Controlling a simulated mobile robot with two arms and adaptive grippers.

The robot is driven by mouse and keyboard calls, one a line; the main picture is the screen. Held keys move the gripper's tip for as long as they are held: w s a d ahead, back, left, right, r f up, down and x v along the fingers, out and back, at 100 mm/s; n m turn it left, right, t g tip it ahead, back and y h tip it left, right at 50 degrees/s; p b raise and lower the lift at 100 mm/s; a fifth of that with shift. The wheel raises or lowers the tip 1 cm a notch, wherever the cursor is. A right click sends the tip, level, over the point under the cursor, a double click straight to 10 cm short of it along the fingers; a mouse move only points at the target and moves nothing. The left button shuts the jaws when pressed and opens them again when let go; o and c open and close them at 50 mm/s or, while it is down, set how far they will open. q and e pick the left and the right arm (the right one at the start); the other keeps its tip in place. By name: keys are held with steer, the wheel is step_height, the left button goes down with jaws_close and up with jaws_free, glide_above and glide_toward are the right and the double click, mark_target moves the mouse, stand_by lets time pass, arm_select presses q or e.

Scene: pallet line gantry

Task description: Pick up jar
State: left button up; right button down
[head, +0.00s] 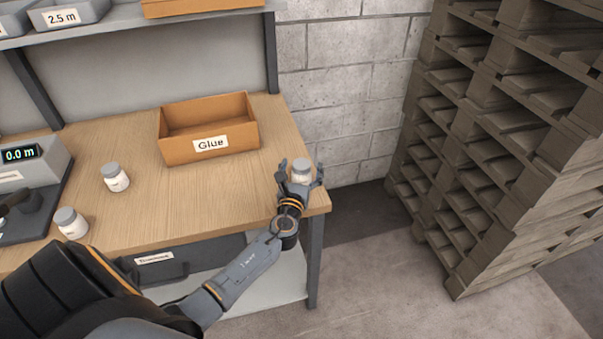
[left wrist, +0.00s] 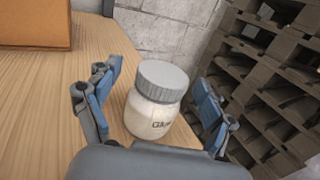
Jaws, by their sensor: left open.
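A white jar with a grey lid (head: 301,168) stands upright at the right end of the wooden bench. It also shows in the left wrist view (left wrist: 156,103), where its label reads in part "Glu". My left gripper (head: 300,178) is open around the jar, one finger on each side. In the left wrist view, gaps show between both fingers and the jar. Two more white jars with grey lids stand on the left part of the bench, one farther back (head: 115,178) and one near the front edge (head: 71,223). My right gripper is not in view.
An open cardboard box labelled "Glue" (head: 167,146) stands at the back of the wooden bench (head: 180,205). A device reading "0.0 m" (head: 38,160) is at the left. Stacked pallets (head: 500,130) stand on the floor at right. The bench middle is clear.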

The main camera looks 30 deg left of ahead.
arm_select(q)
steer(key=c, duration=1.3)
steer(key=shift+c, duration=0.5)
steer(key=shift+r, duration=0.15)
